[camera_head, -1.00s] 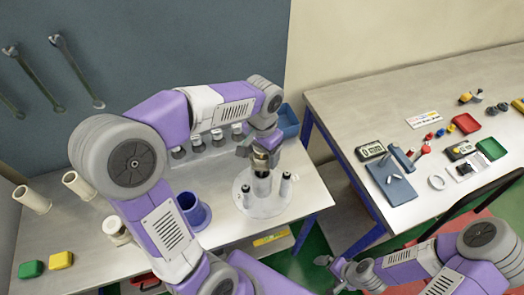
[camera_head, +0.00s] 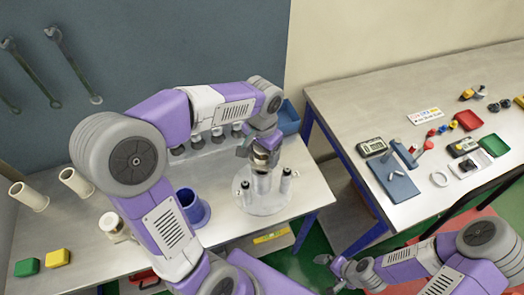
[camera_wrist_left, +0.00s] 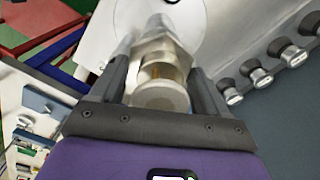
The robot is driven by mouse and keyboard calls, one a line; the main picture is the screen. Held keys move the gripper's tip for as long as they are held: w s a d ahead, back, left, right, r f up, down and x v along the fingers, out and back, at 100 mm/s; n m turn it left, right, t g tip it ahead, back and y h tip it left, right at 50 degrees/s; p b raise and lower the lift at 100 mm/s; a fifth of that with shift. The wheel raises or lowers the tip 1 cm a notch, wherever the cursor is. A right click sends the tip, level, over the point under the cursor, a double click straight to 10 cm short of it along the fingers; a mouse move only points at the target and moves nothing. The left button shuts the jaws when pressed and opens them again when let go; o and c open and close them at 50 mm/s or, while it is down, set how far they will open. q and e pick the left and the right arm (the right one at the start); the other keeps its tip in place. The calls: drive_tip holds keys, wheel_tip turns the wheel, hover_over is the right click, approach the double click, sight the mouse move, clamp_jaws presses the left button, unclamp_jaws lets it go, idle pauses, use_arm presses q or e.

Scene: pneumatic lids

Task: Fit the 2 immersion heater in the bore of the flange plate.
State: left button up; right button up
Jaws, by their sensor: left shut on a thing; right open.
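My left gripper (camera_head: 262,152) points down over the round pale grey flange plate (camera_head: 268,208) on the left bench. It is shut on a metal immersion heater (camera_wrist_left: 160,97), seen between both fingers in the left wrist view. In the head view the heater is largely covered by the gripper and lines up with the metal cylinder at the plate's middle. I cannot tell how deep it sits; the bore is hidden. Two dark-topped uprights stand on the plate, left (camera_head: 245,187) and right (camera_head: 286,180). My right gripper (camera_head: 338,272) is open and empty at the bottom, away from the benches.
Several similar metal pieces (camera_wrist_left: 262,76) stand in a row behind the plate. A blue cup (camera_head: 193,208) stands left of it, a blue bin (camera_head: 287,118) behind right. The right bench (camera_head: 350,97) holds small parts.

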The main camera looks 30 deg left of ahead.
use_arm(q)
drive_tip(key=shift+f+b, duration=1.45)
drive_tip(key=shift+f, duration=0.55)
drive_tip(key=o, duration=1)
drive_tip(key=shift+r, duration=0.15)
wheel_tip(320, 180, up, 7)
drive_tip(key=p, duration=0.6)
wheel_tip(320, 180, up, 7)
drive_tip(key=shift+r+p, duration=0.2)
drive_tip(key=shift+p, duration=0.5)
